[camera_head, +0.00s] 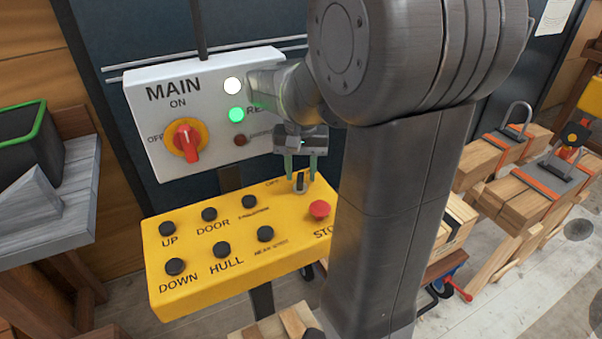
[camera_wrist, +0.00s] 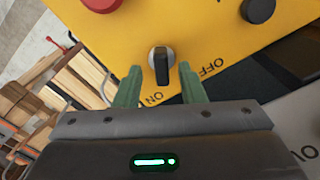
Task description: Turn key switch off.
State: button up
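The key switch (camera_head: 300,182) sits on the upper right part of the yellow control panel (camera_head: 190,289). In the wrist view the key switch (camera_wrist: 161,65) is a black key on a round silver base. Its black bar lies nearly along the line toward the ON mark; the OFF mark is to its right. My gripper (camera_head: 302,172) is above the switch, pointing down. In the wrist view my gripper (camera_wrist: 157,73) has its two green fingers apart, one on each side of the key's lower part.
A red stop button (camera_head: 319,209) is close to the right of the switch. Several black buttons (camera_head: 249,202) lie to the left. The white MAIN box (camera_head: 200,81) with a red rotary switch (camera_head: 187,142) and lit white and green lamps stands behind. Strapped wood stacks (camera_head: 522,192) are at right.

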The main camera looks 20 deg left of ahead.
jog(key=shift+s+f, duration=0.15)
jog(key=shift+f, duration=0.45)
grip_shut()
jog(key=shift+n, duration=0.4)
jog(key=n+p, duration=0.1)
jog(key=n, duration=0.3)
jog(key=shift+r+n+p, duration=0.1)
jog(key=shift+n+p, duration=0.2)
jog(key=shift+n, duration=0.1)
jog(key=n+p, duration=0.1)
jog(key=n, duration=0.5)
jog(key=shift+w, duration=0.2)
jog(key=shift+n, duration=0.3)
